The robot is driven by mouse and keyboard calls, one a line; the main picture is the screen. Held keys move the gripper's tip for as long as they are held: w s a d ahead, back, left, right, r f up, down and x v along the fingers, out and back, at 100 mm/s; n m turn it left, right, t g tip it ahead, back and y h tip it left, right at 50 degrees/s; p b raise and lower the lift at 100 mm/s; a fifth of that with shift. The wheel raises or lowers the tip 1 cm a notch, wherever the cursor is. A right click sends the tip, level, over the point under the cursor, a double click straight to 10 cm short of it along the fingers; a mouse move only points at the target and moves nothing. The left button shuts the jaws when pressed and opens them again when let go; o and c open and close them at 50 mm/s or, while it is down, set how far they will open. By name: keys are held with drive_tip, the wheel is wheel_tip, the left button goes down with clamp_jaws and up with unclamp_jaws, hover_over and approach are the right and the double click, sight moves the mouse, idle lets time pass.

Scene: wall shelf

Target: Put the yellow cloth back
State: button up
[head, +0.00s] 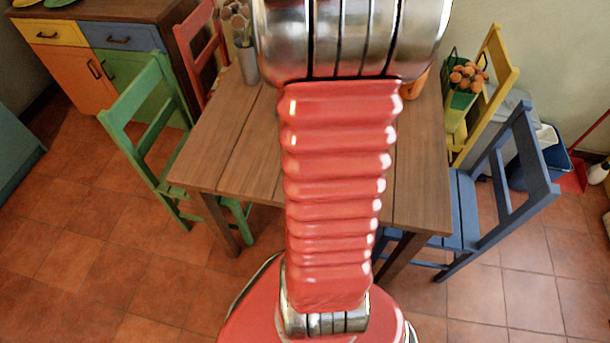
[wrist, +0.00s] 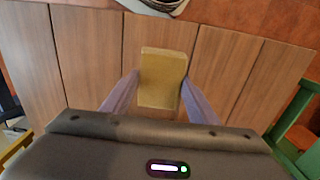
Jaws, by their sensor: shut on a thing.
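The yellow cloth (wrist: 162,65) shows in the wrist view as a flat, folded, roughly rectangular piece. My gripper (wrist: 160,84) is shut on it, with one finger at each side. The cloth is seen over the wooden table top (wrist: 222,62); I cannot tell how high it is above the planks. In the head view my raised arm covers the middle of the table (head: 235,140), and neither the gripper nor the cloth shows there.
A green chair (head: 150,120), a red chair (head: 205,50), a yellow chair (head: 495,75) and a blue chair (head: 515,160) surround the table. A utensil holder (head: 246,62) stands on it. A coloured cabinet (head: 90,60) is at the back left. Tiled floor (head: 90,250) is clear at front left.

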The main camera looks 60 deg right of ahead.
drive_tip(key=shift+f, duration=3.15)
drive_tip(key=shift+f, duration=1.85)
drive_tip(key=shift+f, duration=0.1)
drive_tip(key=o, duration=1.4)
wheel_tip(320, 180, up, 12)
drive_tip(key=shift+r, duration=0.15)
